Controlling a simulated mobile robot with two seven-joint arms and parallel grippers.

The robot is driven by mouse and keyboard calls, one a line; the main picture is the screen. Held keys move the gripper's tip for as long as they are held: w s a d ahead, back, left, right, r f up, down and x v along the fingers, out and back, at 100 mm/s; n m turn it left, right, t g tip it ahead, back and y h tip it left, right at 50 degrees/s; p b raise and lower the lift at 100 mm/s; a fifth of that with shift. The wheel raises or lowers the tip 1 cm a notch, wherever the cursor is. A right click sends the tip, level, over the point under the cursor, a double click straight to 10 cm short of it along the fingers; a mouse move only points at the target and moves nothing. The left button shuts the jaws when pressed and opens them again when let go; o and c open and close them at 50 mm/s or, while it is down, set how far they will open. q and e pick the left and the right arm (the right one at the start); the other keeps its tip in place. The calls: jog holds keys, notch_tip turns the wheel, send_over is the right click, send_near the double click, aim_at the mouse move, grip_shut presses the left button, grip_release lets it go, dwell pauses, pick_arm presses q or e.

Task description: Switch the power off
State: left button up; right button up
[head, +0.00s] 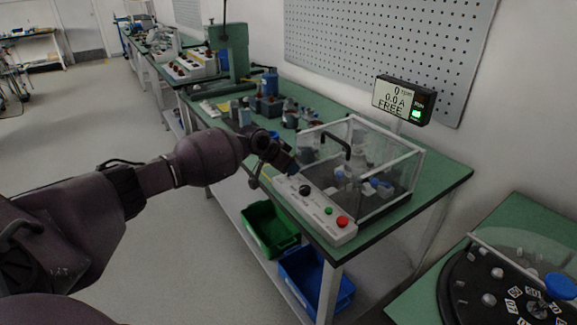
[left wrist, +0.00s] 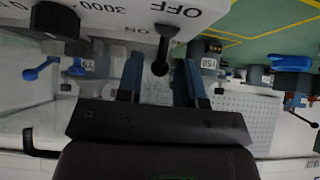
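In the left wrist view a black toggle lever (left wrist: 161,62) stands beside upside-down OFF and ON labels. My left gripper (left wrist: 162,76) is open, with one finger on each side of the lever and gaps visible. I cannot tell which label the lever leans to. My right gripper is out of view.
A clear guard box (head: 395,165) stands behind the control box. A display (head: 402,100) reads 0, 0.0 A, FREE with a green light. Green (head: 262,230) and blue (head: 312,285) bins sit below the bench. A rotary dial table (head: 465,290) is at right.

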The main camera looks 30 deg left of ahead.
pick_arm(q)
jog(key=c, duration=0.4)
jog(key=shift+c, duration=0.2)
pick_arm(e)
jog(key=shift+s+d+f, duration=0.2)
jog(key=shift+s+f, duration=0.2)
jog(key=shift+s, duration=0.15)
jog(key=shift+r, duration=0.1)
pick_arm(q)
jog(key=shift+s+a+p, duration=0.35)
jog(key=shift+s+p, duration=0.15)
jog(key=shift+s, duration=0.35)
jog(key=shift+s+a, duration=0.2)
jog(key=shift+s, duration=0.25)
jog(key=o, duration=0.4)
jog(key=shift+o, duration=0.2)
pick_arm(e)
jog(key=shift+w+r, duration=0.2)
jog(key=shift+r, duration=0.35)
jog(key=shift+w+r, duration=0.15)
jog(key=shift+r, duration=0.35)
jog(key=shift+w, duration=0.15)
